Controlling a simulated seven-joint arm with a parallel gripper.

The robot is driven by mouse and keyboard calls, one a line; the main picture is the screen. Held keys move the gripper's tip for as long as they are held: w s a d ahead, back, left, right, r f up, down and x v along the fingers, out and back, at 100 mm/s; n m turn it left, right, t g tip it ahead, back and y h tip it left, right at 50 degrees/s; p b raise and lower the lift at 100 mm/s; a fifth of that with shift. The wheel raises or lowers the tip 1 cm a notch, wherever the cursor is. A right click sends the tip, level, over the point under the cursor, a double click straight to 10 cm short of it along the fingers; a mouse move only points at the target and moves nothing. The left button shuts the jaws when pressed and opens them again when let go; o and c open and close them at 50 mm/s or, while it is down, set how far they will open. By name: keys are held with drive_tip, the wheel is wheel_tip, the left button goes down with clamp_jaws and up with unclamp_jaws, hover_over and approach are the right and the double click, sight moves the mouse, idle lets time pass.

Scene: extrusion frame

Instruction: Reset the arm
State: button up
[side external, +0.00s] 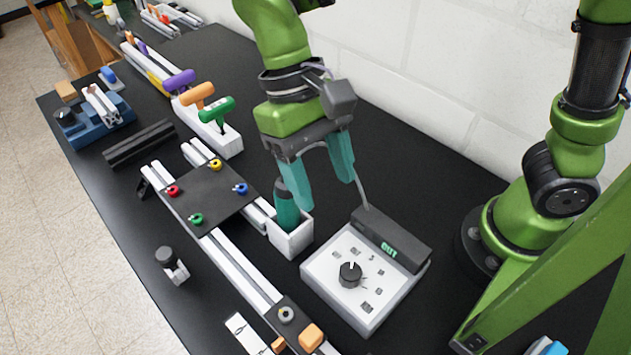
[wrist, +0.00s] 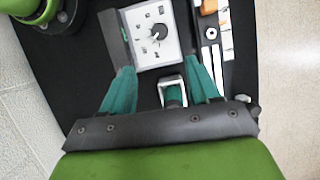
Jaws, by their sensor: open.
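My gripper (side external: 325,188) has two teal fingers and hangs above the black table, fingers pointing down. In the wrist view my gripper (wrist: 165,85) is open, with nothing held between the fingers. Below and between them is a white holder (side external: 290,240) with a teal-handled tool (side external: 286,208) standing in it. The white holder also shows in the wrist view (wrist: 171,80). The left finger in the side view overlaps the tool's top; I cannot tell whether they touch.
A white control box (side external: 335,280) with a black knob stands beside the holder. A black plate (side external: 210,195) with coloured knobs sits on the extrusion frame. Orange, purple and green T-handles (side external: 216,110) stand in a rack behind. A blue vise (side external: 95,122) is at far left.

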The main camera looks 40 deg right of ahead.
drive_tip(key=shift+w+r, duration=0.15)
drive_tip(key=shift+r, duration=0.3)
